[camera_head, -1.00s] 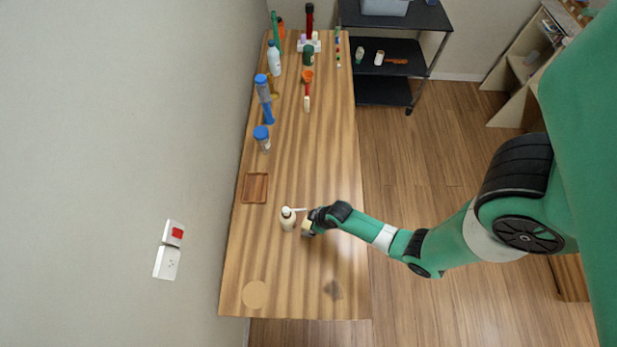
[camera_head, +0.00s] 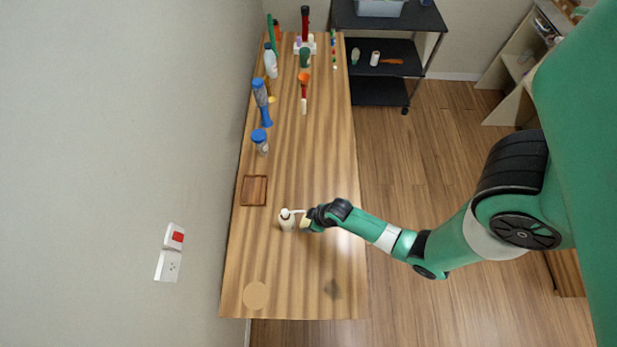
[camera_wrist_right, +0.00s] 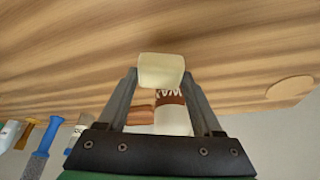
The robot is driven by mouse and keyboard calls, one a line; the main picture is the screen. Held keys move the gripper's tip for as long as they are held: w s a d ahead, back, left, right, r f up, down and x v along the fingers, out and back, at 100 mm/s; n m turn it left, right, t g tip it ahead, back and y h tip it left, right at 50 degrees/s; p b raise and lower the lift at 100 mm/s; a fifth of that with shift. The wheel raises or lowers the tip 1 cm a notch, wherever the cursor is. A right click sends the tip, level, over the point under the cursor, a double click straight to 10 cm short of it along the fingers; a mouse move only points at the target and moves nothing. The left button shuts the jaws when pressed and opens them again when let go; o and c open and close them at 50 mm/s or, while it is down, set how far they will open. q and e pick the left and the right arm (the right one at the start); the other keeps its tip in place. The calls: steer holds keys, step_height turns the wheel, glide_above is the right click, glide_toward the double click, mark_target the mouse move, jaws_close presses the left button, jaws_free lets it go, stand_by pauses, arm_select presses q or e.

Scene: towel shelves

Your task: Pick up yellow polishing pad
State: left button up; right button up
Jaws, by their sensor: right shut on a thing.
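The yellow polishing pad (camera_wrist_right: 161,70) is a pale yellow block between the fingertips of my right gripper (camera_wrist_right: 160,78) in the right wrist view. The gripper is shut on it. In the head view the pad (camera_head: 305,224) shows as a small pale patch at the tip of my right gripper (camera_head: 307,219), over the wooden table. A cream pump bottle (camera_head: 287,222) stands just left of the gripper. Whether the pad touches the table is hard to tell. My left gripper is not in view.
A brown wooden tray (camera_head: 254,191) lies near the table's left edge. A jar with a blue lid (camera_head: 261,142) and several bottles stand farther back. A pale round disc (camera_head: 255,295) lies at the front left. The table's front right is mostly clear.

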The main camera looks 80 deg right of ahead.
steer(key=s+a+r+p, duration=0.6)
steer(key=s+a+r, duration=0.3)
steer(key=a, duration=0.1)
steer(key=shift+s+r, duration=0.2)
steer(key=shift+s, duration=0.15)
steer(key=o, duration=0.7)
steer(key=c, duration=0.5)
steer(key=shift+o, duration=0.2)
